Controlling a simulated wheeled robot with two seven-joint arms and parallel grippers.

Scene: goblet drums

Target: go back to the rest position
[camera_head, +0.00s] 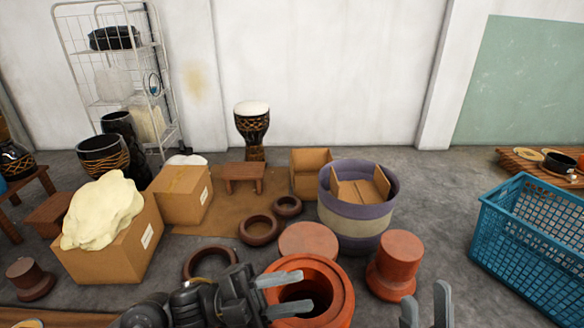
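My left gripper (285,293) is at the bottom centre. Its two grey fingers are apart, with nothing visible between them. In the picture it overlaps the left rim of an open orange-red drum shell (336,304); I cannot tell whether it touches the shell. My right gripper (426,304) shows only as two upright grey fingers at the bottom edge, apart and empty. A finished goblet drum (252,124) with a white head stands by the wall, away from both grippers.
A red drum body (396,264), a purple-and-beige round tub (352,222) and a blue crate (530,245) stand at the right. Dark rings (259,230) lie mid-floor. Cardboard boxes (184,194) and a wire rack (113,70) are at the left. Floor between tub and crate is clear.

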